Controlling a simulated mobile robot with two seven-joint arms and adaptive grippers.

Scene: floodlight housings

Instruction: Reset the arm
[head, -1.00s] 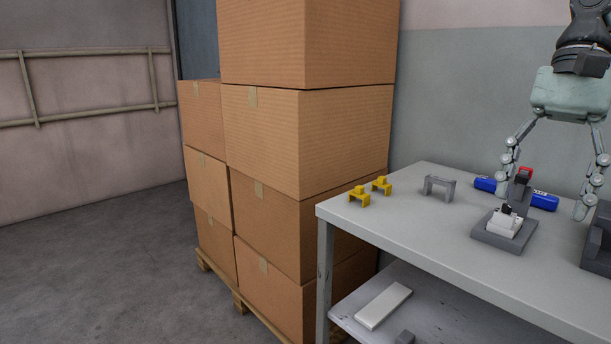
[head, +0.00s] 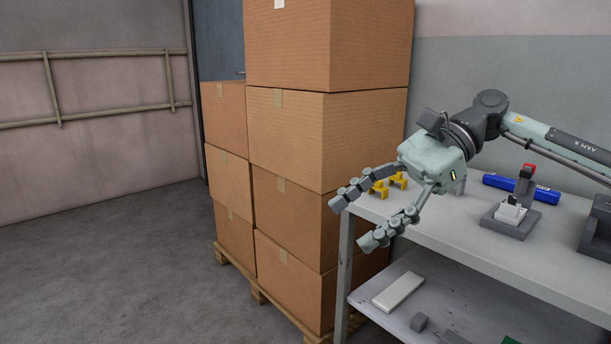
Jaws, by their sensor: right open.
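My right gripper (head: 350,222) is open and empty. It hangs in front of the table's left corner, its fingers pointing down and to the left, beside the stacked boxes. My right arm (head: 545,132) reaches in from the right edge above the table. The gripper body partly hides two yellow brackets (head: 398,181) on the table. My left gripper does not show.
The table (head: 480,247) holds a grey fixture with a white part (head: 510,212), a blue cylinder (head: 545,194) and a dark grey block (head: 597,236). A white slab (head: 398,290) lies on the lower shelf. Cardboard boxes (head: 325,135) stand on a pallet. The floor at left is clear.

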